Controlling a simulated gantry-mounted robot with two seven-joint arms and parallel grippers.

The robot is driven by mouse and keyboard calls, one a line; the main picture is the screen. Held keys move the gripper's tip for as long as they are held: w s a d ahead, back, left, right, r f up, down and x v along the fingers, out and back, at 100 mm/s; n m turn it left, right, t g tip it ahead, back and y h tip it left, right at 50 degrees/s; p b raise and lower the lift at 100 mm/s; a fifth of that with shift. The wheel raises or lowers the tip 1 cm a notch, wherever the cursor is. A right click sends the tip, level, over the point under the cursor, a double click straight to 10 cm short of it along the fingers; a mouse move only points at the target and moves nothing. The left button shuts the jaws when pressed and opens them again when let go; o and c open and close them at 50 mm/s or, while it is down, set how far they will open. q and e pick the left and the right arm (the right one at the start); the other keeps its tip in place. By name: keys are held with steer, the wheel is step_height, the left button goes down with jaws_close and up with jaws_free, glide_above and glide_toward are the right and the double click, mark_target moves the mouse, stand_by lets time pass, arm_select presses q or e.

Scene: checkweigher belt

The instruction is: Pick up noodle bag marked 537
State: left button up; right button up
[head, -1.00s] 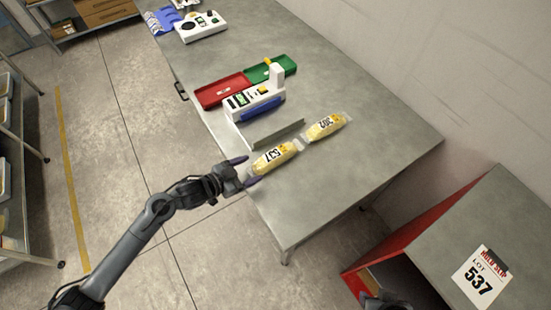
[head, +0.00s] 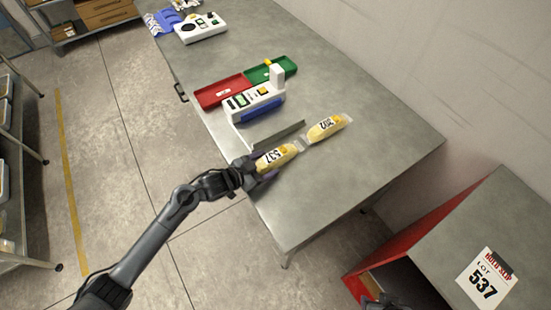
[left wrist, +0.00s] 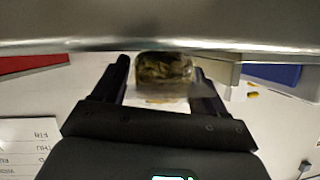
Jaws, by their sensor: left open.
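The noodle bag marked 537 (head: 278,156) lies on the steel table near its left edge, a yellow pack with a clear end. My left gripper (head: 262,167) is at the bag's near end, its fingers open on either side. In the left wrist view the bag's end (left wrist: 165,68) shows between the two open fingers (left wrist: 162,82), with a visible gap on the left; the rest of it is hidden. A dark part at the bottom edge of the head view may be my right gripper; its jaws cannot be made out.
A second noodle bag marked 302 (head: 326,128) lies just beyond. A low grey rail (head: 279,136) runs beside the bags. The white checkweigher (head: 258,103), red tray (head: 222,92) and green tray (head: 284,67) stand behind. A "hold slip" card, lot 537 (head: 486,279), lies on the red-sided cabinet.

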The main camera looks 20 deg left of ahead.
arm_select(q)
steer(key=c, duration=0.9)
steer(key=shift+r, duration=0.1)
steer(key=shift+r, duration=0.1)
